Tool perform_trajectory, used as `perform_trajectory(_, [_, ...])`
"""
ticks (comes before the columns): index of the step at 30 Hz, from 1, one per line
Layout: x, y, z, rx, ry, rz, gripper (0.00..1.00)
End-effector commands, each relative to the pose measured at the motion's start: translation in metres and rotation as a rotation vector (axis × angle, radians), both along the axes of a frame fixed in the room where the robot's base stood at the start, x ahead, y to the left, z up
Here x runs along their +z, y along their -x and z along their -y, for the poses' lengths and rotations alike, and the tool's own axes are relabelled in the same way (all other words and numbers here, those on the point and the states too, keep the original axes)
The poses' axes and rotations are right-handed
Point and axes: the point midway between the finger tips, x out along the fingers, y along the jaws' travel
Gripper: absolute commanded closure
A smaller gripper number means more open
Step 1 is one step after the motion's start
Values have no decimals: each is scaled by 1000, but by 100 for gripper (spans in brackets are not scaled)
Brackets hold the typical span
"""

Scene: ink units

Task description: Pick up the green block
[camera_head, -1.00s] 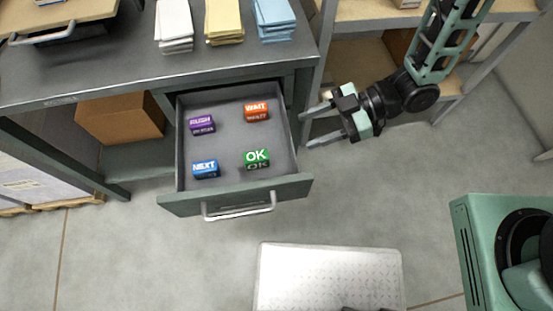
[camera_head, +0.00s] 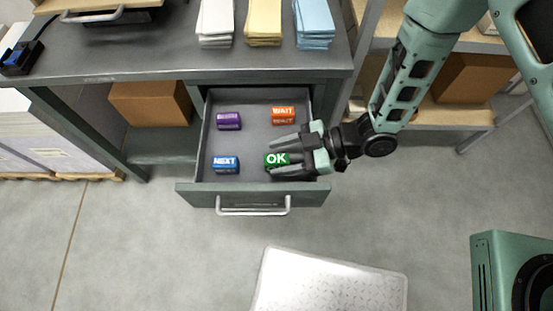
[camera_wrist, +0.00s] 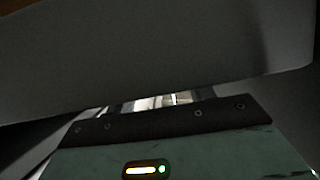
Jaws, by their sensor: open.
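The green block (camera_head: 275,159), marked OK, lies in the front right part of the open drawer (camera_head: 240,137) in the head view. My gripper (camera_head: 283,157) is over the drawer's right side, its fingers pointing left. The fingers are open, and they appear one on each side of the green block, partly covering it. I cannot tell whether they touch it. The wrist view is dark: a grey surface fills its upper part, and the block cannot be made out there.
An orange WAIT block (camera_head: 283,115) lies behind the green one. A purple block (camera_head: 228,121) and a blue NEXT block (camera_head: 225,165) lie on the left. The drawer front (camera_head: 254,196) and its side walls stand close around my gripper. Paper stacks lie on the desk above.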

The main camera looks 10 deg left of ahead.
Motion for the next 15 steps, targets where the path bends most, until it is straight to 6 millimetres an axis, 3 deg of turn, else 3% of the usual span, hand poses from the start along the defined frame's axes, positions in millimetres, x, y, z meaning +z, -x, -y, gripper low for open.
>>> perform_trajectory(6, [-14, 10, -28, 3, -1, -1, 47])
perform_trajectory(15, [-17, 11, -35, 0, -1, 0, 47])
